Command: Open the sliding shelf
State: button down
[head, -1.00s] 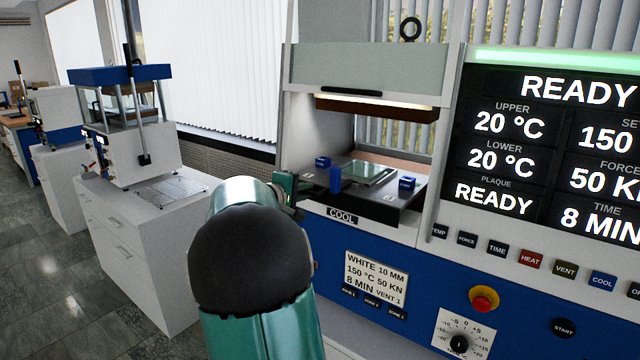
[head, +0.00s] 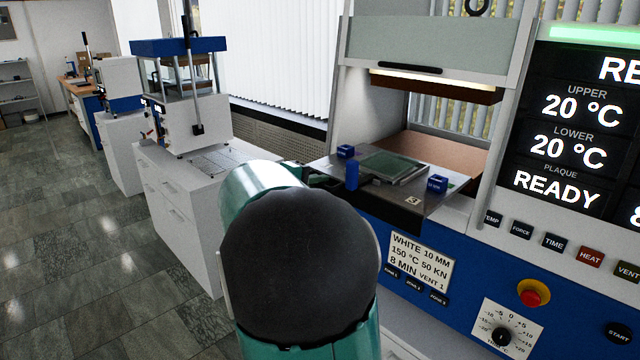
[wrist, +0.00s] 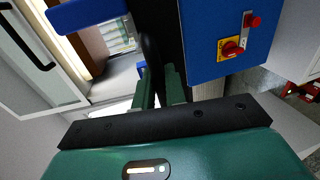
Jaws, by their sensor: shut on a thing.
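The sliding shelf (head: 425,203) is a grey tray with a dark front edge. It juts out of the press chamber in the head view and bears a green glassy plate (head: 392,167), two blue blocks and a blue post (head: 352,176). My gripper (head: 300,170) is at the shelf's left front corner, mostly hidden behind my arm. In the wrist view, my gripper's green fingers (wrist: 160,88) close around a dark bar (wrist: 151,55), which looks like the shelf's handle. The exact contact is partly hidden.
The grey chamber door (head: 400,45) is raised above the opening. The blue press front with an emergency stop (head: 533,292) and knob (head: 502,337) is below right. A white cabinet (head: 185,205) with another press stands left. The tiled floor (head: 70,230) beyond is clear.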

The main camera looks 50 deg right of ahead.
jog(key=shift+w+a, duration=0.15)
jog(key=shift+a, duration=0.1)
jog(key=c, duration=1.5)
grip_release()
jog(key=shift+a, duration=0.3)
jog(key=shift+c, duration=0.2)
jog(key=shift+d, duration=0.35)
jog(key=v, duration=1.3)
jog(key=shift+a, duration=0.4)
jog(key=s+a+f+t+y, duration=0.2)
jog(key=s+a+f+y, duration=0.1)
jog(key=a, duration=0.7)
jog(key=s+a+f+n+t+y, duration=0.1)
jog(key=s+a+f+t+y, duration=0.2)
jog(key=a+y, duration=0.4)
jog(key=s+a+f+t+y, duration=0.3)
jog(key=s+a+f+y, duration=0.2)
jog(key=a, duration=0.8)
jog(key=shift+s+a+f+n, duration=0.25)
jog(key=shift+s+n, duration=0.15)
jog(key=shift+s, duration=0.1)
